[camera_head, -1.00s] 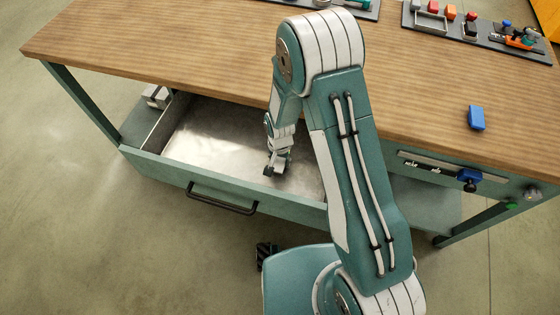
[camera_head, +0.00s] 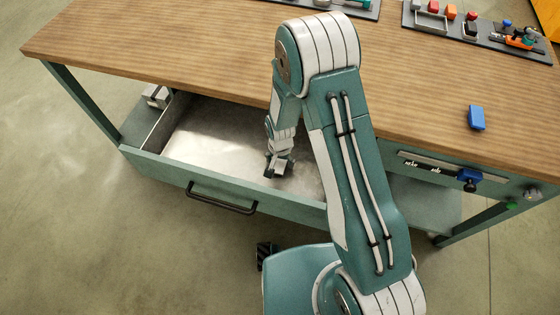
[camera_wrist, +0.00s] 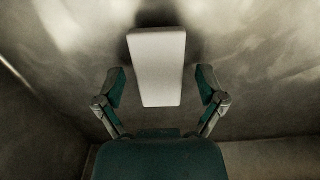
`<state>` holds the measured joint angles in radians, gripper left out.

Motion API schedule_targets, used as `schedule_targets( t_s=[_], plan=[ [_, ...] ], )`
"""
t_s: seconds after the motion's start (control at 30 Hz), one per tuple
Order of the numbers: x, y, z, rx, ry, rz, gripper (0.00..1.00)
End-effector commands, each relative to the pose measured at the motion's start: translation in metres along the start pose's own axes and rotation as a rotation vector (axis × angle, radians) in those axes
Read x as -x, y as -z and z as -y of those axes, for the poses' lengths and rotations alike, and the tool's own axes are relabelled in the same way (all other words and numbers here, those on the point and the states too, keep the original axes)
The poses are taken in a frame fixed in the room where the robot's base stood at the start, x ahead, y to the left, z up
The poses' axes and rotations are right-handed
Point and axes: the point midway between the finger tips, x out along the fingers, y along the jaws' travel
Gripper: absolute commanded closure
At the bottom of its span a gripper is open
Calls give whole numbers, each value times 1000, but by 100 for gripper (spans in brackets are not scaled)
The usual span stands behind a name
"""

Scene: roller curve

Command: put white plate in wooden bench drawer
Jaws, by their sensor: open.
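The bench drawer (camera_head: 215,137) is pulled out and its metal floor is bare where it shows in the head view. My gripper (camera_head: 275,168) points down inside the drawer, near its right part. In the wrist view my gripper (camera_wrist: 160,90) is open, with one finger on each side of the white plate (camera_wrist: 158,65). The plate is a flat white rectangle at the drawer's metal floor, with a dark shadow at its far end. Gaps show between the plate and both fingers. In the head view I cannot make the plate out apart from my gripper.
The wooden bench top (camera_head: 180,50) overhangs the drawer's back. A blue block (camera_head: 476,117) lies on the top at right. A tool tray (camera_head: 480,35) stands at the back right. The drawer's front handle (camera_head: 222,204) faces the open floor.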

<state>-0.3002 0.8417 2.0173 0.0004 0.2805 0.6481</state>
Motion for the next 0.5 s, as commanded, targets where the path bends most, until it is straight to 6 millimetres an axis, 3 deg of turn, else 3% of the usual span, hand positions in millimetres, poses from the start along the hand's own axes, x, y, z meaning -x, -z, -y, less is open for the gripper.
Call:
schedule_targets(
  t_s=[0.17,0.5],
  plan=[
    [24,1,1,0,3,-4,10],
    [89,1,0,0,3,-4,10]
  ],
)
